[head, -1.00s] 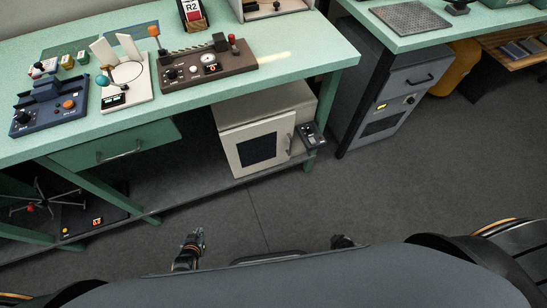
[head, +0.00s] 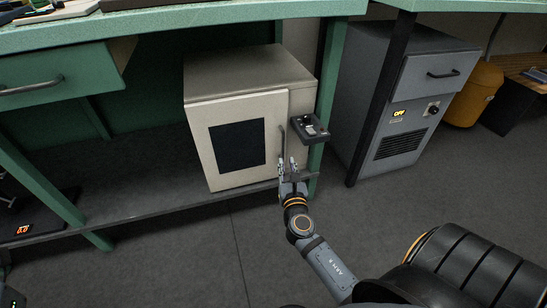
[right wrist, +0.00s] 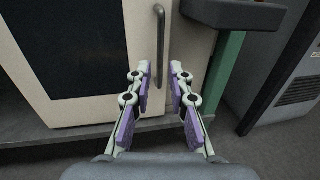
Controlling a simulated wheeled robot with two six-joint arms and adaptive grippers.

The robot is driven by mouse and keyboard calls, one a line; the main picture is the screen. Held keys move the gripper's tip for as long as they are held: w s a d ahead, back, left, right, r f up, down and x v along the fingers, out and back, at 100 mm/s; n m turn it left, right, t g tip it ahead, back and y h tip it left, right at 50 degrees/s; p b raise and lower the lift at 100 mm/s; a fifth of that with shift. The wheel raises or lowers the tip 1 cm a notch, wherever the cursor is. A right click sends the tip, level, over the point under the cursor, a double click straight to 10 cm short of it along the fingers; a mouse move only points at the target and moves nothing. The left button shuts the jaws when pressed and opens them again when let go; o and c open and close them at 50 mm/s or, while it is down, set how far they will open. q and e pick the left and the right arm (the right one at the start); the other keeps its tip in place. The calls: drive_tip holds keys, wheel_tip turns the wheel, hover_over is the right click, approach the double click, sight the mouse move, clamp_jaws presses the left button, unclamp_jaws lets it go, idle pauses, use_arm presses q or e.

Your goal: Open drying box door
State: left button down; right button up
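The drying box (head: 195,140) is a cream cabinet on the shelf under the green bench. Its door (head: 272,105) has a dark window (head: 237,145) and looks shut. A grey vertical bar handle (head: 282,138) is at the door's right edge. My right gripper (head: 287,168) is open and empty at the lower end of the handle. In the right wrist view, the handle (right wrist: 159,45) stands upright, its lower end showing between the two fingertips (right wrist: 159,68). The fingers are not closed on it; how far they reach around it is unclear.
A small dark control box (head: 310,128) sits just right of the handle, by a green bench leg (head: 328,100). A grey cabinet (head: 395,90) marked OFF stands further right. Open floor (head: 180,270) lies in front.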

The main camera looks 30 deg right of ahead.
sight(283, 145)
drive_tip(key=b+x, duration=0.2)
drive_tip(key=x, duration=0.8)
drive_tip(key=shift+w+d, duration=0.15)
drive_tip(key=shift+w, duration=0.1)
clamp_jaws()
